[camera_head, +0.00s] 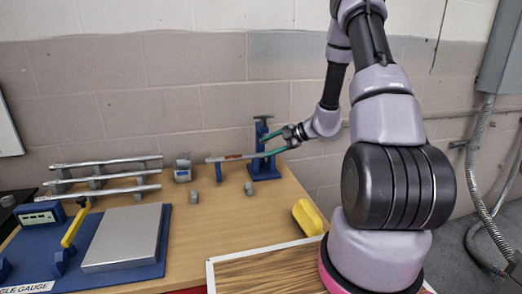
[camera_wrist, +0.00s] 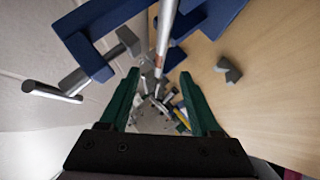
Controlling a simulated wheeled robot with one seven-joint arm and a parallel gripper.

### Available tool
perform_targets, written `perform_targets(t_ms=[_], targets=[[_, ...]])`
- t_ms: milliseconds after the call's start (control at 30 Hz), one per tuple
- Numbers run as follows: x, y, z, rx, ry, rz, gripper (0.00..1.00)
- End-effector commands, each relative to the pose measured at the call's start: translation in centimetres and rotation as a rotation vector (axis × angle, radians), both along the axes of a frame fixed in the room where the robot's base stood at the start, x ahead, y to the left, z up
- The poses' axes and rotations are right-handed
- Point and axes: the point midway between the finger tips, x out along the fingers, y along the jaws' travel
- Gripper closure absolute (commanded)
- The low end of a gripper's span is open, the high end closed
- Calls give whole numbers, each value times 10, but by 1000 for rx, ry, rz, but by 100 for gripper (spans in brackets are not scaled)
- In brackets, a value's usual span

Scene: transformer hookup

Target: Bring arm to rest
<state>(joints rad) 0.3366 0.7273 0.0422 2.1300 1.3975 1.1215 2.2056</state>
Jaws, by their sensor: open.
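My gripper (camera_head: 268,144) is at the back of the table, beside the blue clamp stand (camera_head: 264,168). Its two green fingers point left and stand apart. In the wrist view, my gripper (camera_wrist: 160,85) is open, with a grey rod (camera_wrist: 166,30) running into the gap between the fingers. The rod (camera_head: 228,158) lies roughly level, with a reddish part near the stand. I cannot tell whether either finger touches it. The blue stand also shows in the wrist view (camera_wrist: 88,55), close to the left finger.
Small grey supports (camera_head: 249,188) stand on the wooden table (camera_head: 225,220). A rack of metal rods (camera_head: 105,178), a blue gauge base (camera_head: 158,262) with a grey plate (camera_head: 125,237), and a yellow block (camera_head: 308,217) surround open tabletop. A brick wall (camera_head: 180,90) is close behind.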

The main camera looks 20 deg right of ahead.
Motion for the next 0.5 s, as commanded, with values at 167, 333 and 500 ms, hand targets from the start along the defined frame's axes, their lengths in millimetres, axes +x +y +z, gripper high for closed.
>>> perform_targets(t_ms=[167, 333, 500], targets=[[-2, -3, 2, 0, 0, 0, 36], [-2, -3, 2, 1, 0, 1, 36], [-5, 3, 17, -46, -58, 62, 36]])
